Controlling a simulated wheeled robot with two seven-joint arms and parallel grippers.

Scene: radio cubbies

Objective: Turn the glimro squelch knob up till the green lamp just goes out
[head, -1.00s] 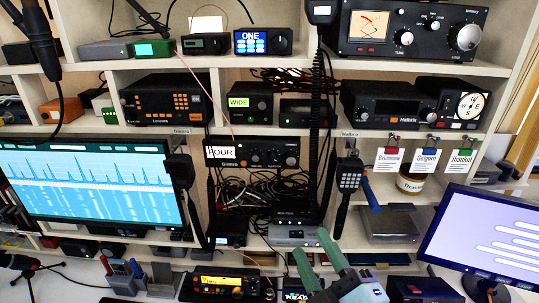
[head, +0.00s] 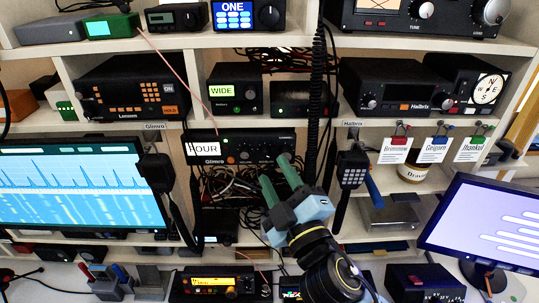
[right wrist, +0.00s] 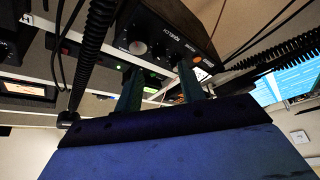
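The Glimro radio (head: 225,150) is a black box with a lit display reading partly "HOUR", on the middle shelf. It has several dark knobs on its front, and the right part of that front is partly covered by my right gripper (head: 274,169). Its green fingers are apart with nothing between them, tips just below and in front of the radio's right end. In the right wrist view the radio (right wrist: 165,25) appears tilted, with dark knobs just beyond the fingertips; contact cannot be told. My left gripper is out of view.
A coiled black cord (head: 315,90) hangs just right of the radio. A handset (head: 155,180) hangs at its left, and a keypad handset (head: 352,177) at its right. A tangle of cables (head: 225,185) lies below. The WIDE box (head: 235,90) stands above.

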